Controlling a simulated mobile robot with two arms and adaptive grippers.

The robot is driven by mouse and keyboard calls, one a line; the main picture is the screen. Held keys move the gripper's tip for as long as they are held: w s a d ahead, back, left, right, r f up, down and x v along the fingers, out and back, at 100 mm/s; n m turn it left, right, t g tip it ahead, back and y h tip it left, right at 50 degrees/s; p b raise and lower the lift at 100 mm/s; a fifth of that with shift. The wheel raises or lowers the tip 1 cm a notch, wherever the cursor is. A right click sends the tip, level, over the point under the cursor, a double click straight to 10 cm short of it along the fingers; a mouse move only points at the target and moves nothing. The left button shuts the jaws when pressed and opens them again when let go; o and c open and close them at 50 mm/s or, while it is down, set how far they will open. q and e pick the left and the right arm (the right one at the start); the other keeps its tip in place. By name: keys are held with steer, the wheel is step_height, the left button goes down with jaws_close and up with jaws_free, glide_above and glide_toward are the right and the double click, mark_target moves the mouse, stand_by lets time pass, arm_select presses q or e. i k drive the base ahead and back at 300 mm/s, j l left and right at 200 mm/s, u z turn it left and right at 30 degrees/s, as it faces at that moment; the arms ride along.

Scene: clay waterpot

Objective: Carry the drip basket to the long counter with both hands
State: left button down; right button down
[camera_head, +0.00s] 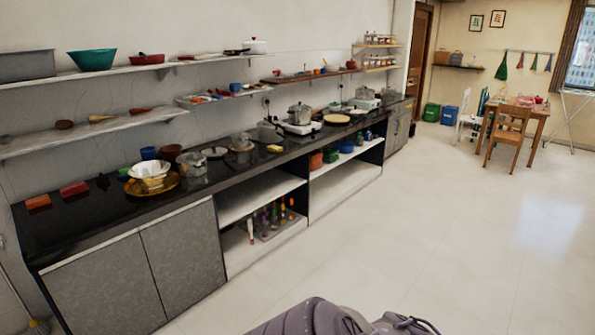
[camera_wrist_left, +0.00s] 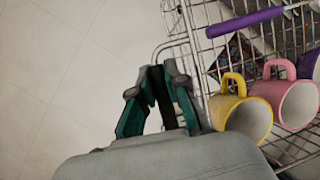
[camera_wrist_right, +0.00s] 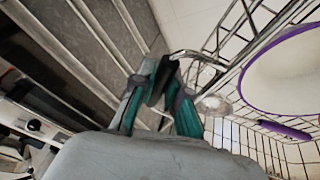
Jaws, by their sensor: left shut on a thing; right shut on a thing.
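The drip basket is a wire rack; its wires show in the left wrist view (camera_wrist_left: 200,65) and the right wrist view (camera_wrist_right: 224,62). It holds a yellow mug (camera_wrist_left: 245,118), a pink mug (camera_wrist_left: 291,100) and a white dish with a purple rim (camera_wrist_right: 290,75). My left gripper (camera_wrist_left: 162,72) is shut on a wire handle at one side. My right gripper (camera_wrist_right: 164,72) is shut on wire at another side. The basket and both grippers are out of the head view. The long counter (camera_head: 75,228) has a black top and runs along the left wall.
The counter bears a brass tray (camera_head: 165,192) with a bowl, red blocks (camera_head: 73,188), pots and a stove. Wall shelves (camera_head: 100,135) hang above it. The floor (camera_head: 440,220) to the right is open. A wooden table (camera_head: 540,115) and chairs stand far right.

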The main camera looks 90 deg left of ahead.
mark_target(88, 210)
steer(key=u, duration=4.2)
steer(key=i+u, duration=0.2)
steer(key=i, duration=0.9)
